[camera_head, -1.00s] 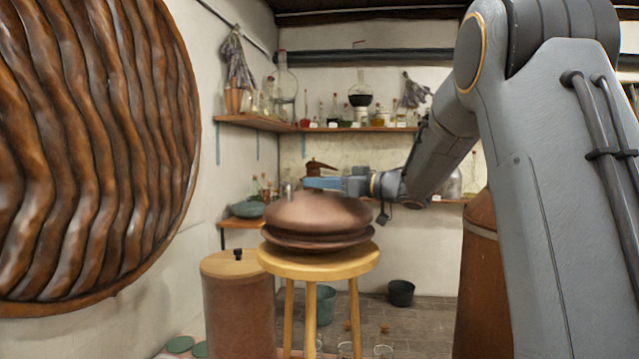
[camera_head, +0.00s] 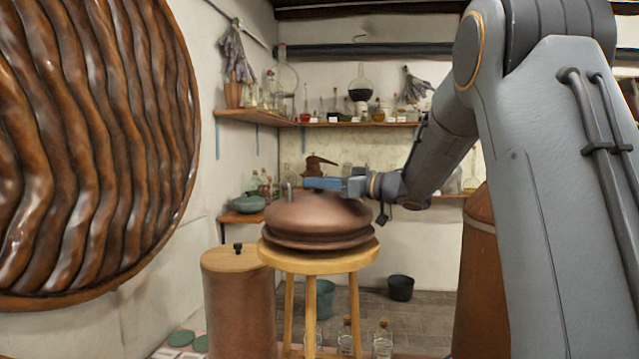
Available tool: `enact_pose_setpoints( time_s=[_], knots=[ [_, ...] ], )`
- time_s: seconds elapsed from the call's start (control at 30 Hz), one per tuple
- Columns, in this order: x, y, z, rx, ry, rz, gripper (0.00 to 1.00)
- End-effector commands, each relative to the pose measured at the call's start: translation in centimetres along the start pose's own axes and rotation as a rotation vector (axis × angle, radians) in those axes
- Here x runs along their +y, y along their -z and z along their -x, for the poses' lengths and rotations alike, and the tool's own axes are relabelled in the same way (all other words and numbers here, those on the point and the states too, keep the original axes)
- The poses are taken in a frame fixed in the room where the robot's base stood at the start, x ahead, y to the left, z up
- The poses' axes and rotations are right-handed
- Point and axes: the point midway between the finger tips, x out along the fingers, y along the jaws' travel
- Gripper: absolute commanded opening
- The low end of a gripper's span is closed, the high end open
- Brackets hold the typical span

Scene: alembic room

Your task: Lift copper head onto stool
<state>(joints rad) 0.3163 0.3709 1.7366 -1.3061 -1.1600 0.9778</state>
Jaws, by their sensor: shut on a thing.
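The copper head (camera_head: 318,222) is a wide, reddish-brown domed piece with a flanged rim. It sits upright on, or just over, the round wooden stool (camera_head: 318,262); I cannot tell whether its full weight rests there. My gripper (camera_head: 318,184), with blue fingers, reaches in from the right at the top of the head and is shut on it. The exact grip at the top is partly hidden by the fingers. A small grey post shows just left of the fingers.
A copper drum with a wooden lid (camera_head: 238,257) stands close left of the stool. Glass bottles (camera_head: 382,340) stand on the floor by the stool legs. A dark bucket (camera_head: 401,287) is behind right. Shelves (camera_head: 330,123) with glassware line the back wall. A large ribbed wooden disc (camera_head: 95,150) fills the left.

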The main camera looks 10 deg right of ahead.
Motion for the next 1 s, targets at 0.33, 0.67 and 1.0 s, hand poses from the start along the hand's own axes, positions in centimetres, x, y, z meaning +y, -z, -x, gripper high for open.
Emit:
enact_pose_setpoints(
  time_s=[0.33,0.67,1.0],
  knots=[
    [-0.01,0.22,0.00,0.005,0.000,0.003,0.00],
    [-0.01,0.02,0.00,0.005,0.000,0.003,0.00],
    [0.01,-0.20,0.00,0.002,0.000,0.002,0.49]
  ],
)
